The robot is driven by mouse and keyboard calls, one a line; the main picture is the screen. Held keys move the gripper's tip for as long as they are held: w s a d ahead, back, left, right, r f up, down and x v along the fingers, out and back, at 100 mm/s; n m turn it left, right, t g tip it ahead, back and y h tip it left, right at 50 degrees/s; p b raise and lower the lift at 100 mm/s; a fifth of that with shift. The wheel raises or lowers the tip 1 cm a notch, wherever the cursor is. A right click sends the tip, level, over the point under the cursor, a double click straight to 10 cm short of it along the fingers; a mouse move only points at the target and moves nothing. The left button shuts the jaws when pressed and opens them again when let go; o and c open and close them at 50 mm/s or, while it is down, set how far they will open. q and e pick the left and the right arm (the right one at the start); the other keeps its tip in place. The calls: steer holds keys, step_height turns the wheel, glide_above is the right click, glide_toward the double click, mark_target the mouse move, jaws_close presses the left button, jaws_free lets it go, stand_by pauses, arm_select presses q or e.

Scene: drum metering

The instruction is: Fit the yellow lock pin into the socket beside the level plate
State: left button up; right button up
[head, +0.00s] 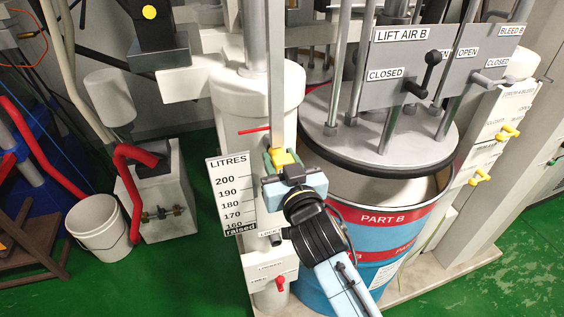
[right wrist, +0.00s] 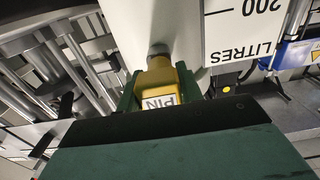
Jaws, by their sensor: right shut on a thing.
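The yellow lock pin (head: 284,158) is between the fingers of my right gripper (head: 282,163), in front of the white column. In the right wrist view the pin (right wrist: 160,88) shows its PIN label, and the green fingers are shut on it. A short grey round part (right wrist: 158,50) lies beyond its yellow head, against the white surface. I cannot tell whether it is the pin's shank or the socket, nor whether the pin is seated. The white level plate (head: 229,193), marked LITRES, is left of the gripper. It also shows in the right wrist view (right wrist: 235,30). My left gripper is not in view.
The PART B drum (head: 390,218) stands close to the right of my right arm. A grey valve panel (head: 440,65) with levers is above it. A red pointer (head: 254,130) sticks out above the level plate. A white bucket (head: 98,227) stands on the green floor at left.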

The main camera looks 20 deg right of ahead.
steer(key=shift+w, duration=0.3)
steer(key=o, duration=1.2)
steer(key=shift+c, duration=0.2)
steer(key=s+b, duration=0.3)
steer(key=s, duration=1)
steer(key=shift+s+d, duration=0.2)
